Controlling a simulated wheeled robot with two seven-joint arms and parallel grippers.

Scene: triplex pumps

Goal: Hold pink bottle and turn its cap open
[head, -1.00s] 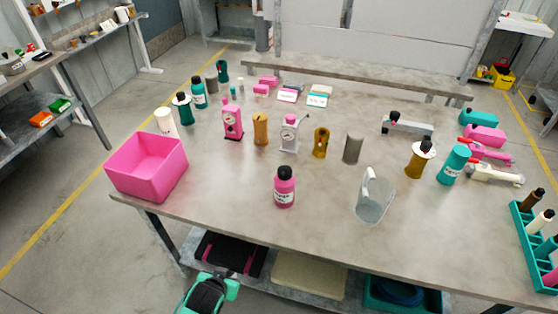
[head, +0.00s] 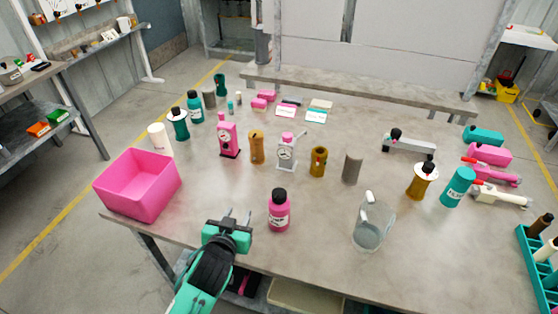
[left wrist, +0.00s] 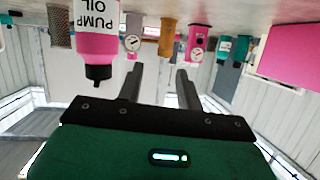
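The pink bottle (head: 279,212) with a black cap (head: 279,194) stands upright near the front edge of the table. In the left wrist view the bottle (left wrist: 96,38) appears upside down, with "PUMP OIL" on its label and its black cap (left wrist: 98,76) on. My left gripper (head: 238,214) is at the front of the table, to the left of the bottle and apart from it. Its two fingers are spread with nothing between them; the gap also shows in the left wrist view (left wrist: 160,75). My right gripper is in neither view.
An open pink bin (head: 140,195) stands left of my left gripper. A clear pitcher (head: 372,225) stands right of the bottle. Behind are a pink gauge unit (head: 228,138), a grey gauge unit (head: 287,152) and several cylinders. Bare tabletop surrounds the bottle.

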